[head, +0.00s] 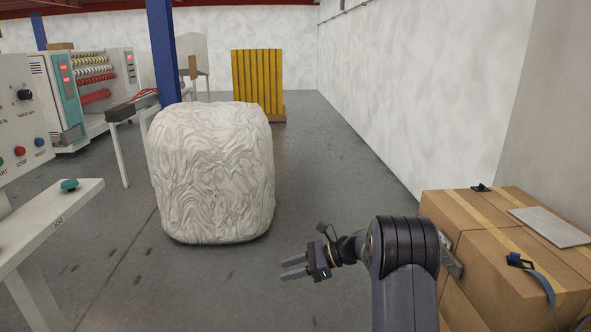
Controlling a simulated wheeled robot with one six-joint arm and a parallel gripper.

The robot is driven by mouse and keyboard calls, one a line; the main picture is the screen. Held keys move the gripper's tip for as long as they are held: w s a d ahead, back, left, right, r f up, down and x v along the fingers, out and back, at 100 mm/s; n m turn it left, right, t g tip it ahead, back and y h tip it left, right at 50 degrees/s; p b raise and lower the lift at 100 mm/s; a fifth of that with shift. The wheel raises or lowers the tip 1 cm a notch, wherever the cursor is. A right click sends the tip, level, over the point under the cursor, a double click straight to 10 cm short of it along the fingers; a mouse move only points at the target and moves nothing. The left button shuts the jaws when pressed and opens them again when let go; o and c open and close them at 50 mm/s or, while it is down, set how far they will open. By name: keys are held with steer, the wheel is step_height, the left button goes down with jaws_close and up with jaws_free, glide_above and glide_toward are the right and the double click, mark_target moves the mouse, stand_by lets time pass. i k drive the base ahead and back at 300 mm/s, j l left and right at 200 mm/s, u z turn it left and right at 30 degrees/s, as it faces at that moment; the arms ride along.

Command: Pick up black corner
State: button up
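A small black corner piece (481,187) lies on top of the cardboard boxes (470,215) at the right, near their back edge. A second black piece (519,261) sits on the nearer box at its front edge, with a blue strap (545,284) running from it. I cannot tell which of the two is the task's corner. My gripper (284,270) is over the floor, left of the boxes and well apart from both pieces. Its two grey fingers point left with a gap between them, and nothing shows in it.
A large white wrapped bale (212,172) stands left of my gripper. A flat grey plate (550,227) lies on the boxes. A white table (40,225) with a green button and a control panel (18,120) are at left. Open floor runs back to a yellow stack (257,78).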

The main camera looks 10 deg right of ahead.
mark_target(481, 187)
steer(key=i+z, duration=0.25)
steer(key=i, duration=0.55)
steer(key=i+j+z, duration=0.25)
steer(key=i, duration=0.55)
steer(key=i+l+z, duration=0.1)
steer(key=i+z, duration=0.15)
steer(key=z, duration=0.2)
steer(key=i+z, duration=0.3)
steer(key=z, duration=0.15)
steer(key=i+j+z, duration=0.1)
steer(key=i+z, duration=0.15)
steer(key=z, duration=0.2)
steer(key=i+j+z, duration=0.2)
steer(key=z, duration=0.2)
steer(key=i+j+z, duration=0.1)
steer(key=i+z, duration=0.2)
steer(key=i+j+z, duration=0.3)
steer(key=k+l, duration=0.1)
